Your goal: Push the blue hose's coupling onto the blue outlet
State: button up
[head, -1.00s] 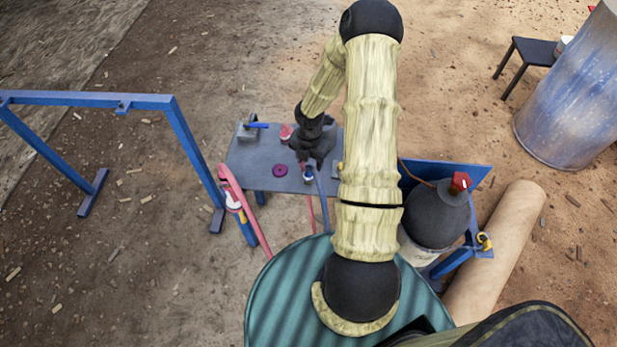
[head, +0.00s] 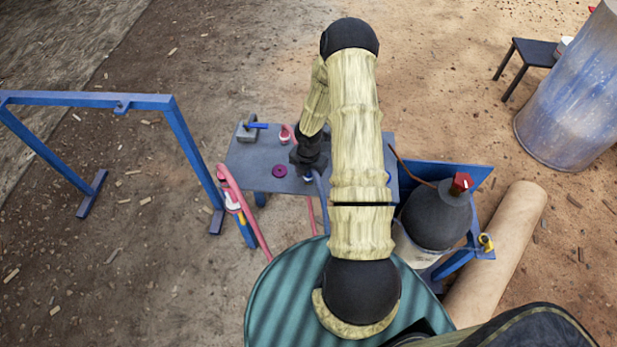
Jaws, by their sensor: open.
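The blue hose (head: 320,186) comes up over the front edge of the grey table. Its end, with a small blue and white fitting (head: 308,178), is at the table's front, partly under my gripper. I cannot tell whether that fitting is the coupling alone or the coupling at the blue outlet. My gripper (head: 303,168) is open and points down just above and behind this fitting. The fingertips are small and partly hidden, so contact cannot be told. A red fitting (head: 285,136) stands farther back on the table, left of my wrist.
The grey table (head: 245,167) also bears a purple ring (head: 279,171) and a grey block with a blue bar (head: 258,126). A pink-red hose (head: 238,200) hangs at its left. A blue frame (head: 180,130) stands left; a dark round tank (head: 433,217) stands right.

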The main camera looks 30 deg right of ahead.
dwell(0.4)
jog(key=c, duration=1)
jog(key=shift+r, duration=0.2)
notch_tip(320, 180, up, 10)
jog(key=shift+f+p, duration=0.1)
jog(key=shift+p, duration=0.8)
